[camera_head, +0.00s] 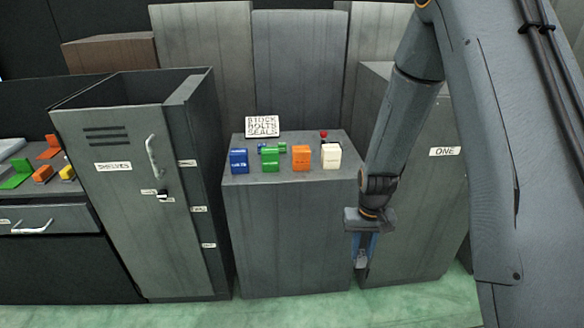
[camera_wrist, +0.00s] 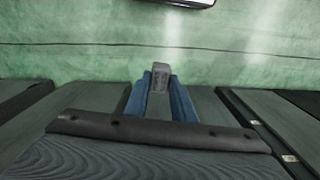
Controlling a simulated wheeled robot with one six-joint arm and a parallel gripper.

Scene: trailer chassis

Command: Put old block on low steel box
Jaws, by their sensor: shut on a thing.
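My gripper (camera_head: 362,250) points down in front of the right side of the grey boxes, its blue fingers shut on a small grey block. The block (camera_wrist: 160,70) sticks out past the fingertips in the wrist view, and it also shows small in the head view (camera_head: 361,261). A low grey box (camera_head: 290,235) stands in the middle, lower than its neighbours; it may be the low steel box, but no label on it says so. My gripper is beside its right front edge, below its top.
Blue (camera_head: 239,161), green (camera_head: 270,159), orange (camera_head: 301,157) and white (camera_head: 331,156) blocks stand on the low box, with a sign (camera_head: 262,126) behind. A taller box marked ONE (camera_head: 425,190) stands right, a locker (camera_head: 135,200) left. Green floor (camera_head: 400,308) is clear in front.

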